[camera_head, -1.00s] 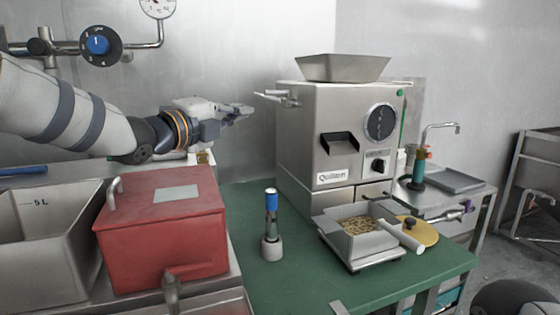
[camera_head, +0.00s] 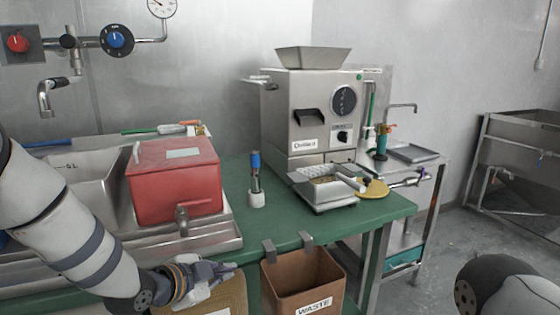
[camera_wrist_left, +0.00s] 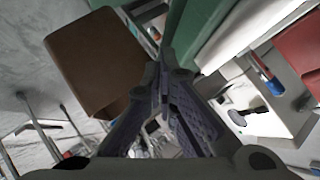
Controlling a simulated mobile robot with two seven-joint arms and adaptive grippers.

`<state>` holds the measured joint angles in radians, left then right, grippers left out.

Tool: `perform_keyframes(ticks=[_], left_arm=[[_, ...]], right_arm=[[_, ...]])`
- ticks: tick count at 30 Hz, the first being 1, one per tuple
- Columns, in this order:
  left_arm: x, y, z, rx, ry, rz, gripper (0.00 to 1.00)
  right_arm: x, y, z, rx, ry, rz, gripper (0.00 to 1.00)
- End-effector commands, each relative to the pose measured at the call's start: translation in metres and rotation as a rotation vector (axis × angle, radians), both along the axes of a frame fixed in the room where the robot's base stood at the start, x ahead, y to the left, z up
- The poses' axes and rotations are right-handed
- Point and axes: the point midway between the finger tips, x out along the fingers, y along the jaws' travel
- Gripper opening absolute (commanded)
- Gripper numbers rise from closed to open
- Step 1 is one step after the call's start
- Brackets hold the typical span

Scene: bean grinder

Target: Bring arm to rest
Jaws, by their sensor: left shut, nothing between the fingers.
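My left arm (camera_head: 78,235) comes in from the left, low in front of the table. My left gripper (camera_head: 230,269) is shut and empty. In the head view it appears over a tan container (camera_head: 222,298) and left of the brown waste bin (camera_head: 303,287); I cannot tell the exact height gap. In the left wrist view the fingers of the gripper (camera_wrist_left: 164,62) come together, and the brown bin (camera_wrist_left: 98,62) is at the upper left. Part of my right arm (camera_head: 508,284) shows at the lower right; its gripper is out of view.
The green table (camera_head: 285,228) carries a grinder (camera_head: 315,115), a metal tray (camera_head: 325,203) and a blue-topped tool in a white holder (camera_head: 256,198). A red box (camera_head: 172,190) stands on the sink unit at left.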

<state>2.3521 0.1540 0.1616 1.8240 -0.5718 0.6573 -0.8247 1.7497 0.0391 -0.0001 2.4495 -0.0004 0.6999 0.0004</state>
Motion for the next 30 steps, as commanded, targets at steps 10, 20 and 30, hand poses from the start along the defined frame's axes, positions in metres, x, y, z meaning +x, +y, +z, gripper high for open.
perform_keyframes(ticks=[10, 20, 30], left_arm=[[-0.281, 0.052, -0.192, -0.17, 0.884, 0.658, 0.0], [-0.481, 0.101, -0.194, -0.051, 1.251, 1.227, 0.0], [-0.49, 0.104, -0.192, -0.041, 1.264, 1.258, 0.0]], right_arm=[[0.007, 0.0, 0.007, 0.0, -0.025, 0.0, 0.4], [0.01, 0.0, 0.01, 0.0, -0.037, 0.0, 0.4], [0.01, 0.0, 0.01, 0.0, -0.037, -0.001, 0.4]])
